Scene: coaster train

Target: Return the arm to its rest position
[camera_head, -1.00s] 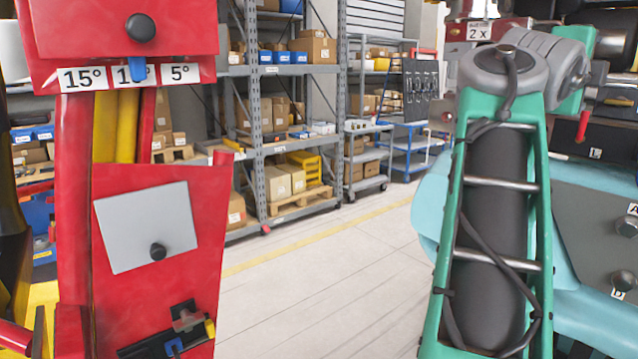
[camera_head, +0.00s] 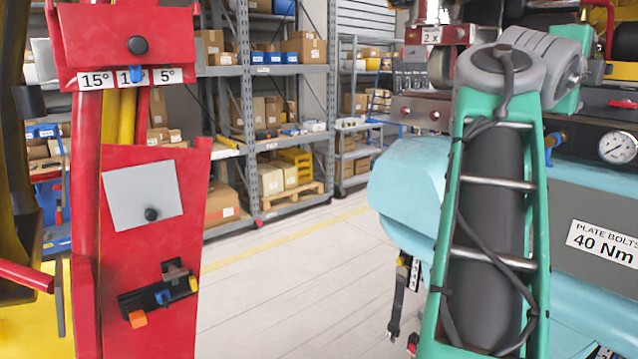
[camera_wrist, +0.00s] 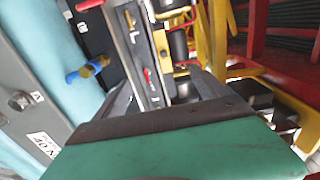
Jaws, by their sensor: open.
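My arm (camera_head: 490,200) rises on the right of the head view, a green frame around a dark cylinder, with a grey joint at its top. The far part of the arm bends away behind that joint. My gripper (camera_wrist: 162,92) does not show in the head view. In the wrist view its two dark fingers stand apart, and I see nothing held between them. Beyond the fingers is a dark upright panel with a red handle (camera_wrist: 147,76); whether anything touches the fingers I cannot tell.
A red stand (camera_head: 155,240) with angle labels is close on the left. A light-blue train body (camera_head: 412,185) with a "40 Nm" plate (camera_head: 604,243) lies behind my arm on the right. Clear floor (camera_head: 290,280) runs between them towards shelving (camera_head: 265,110).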

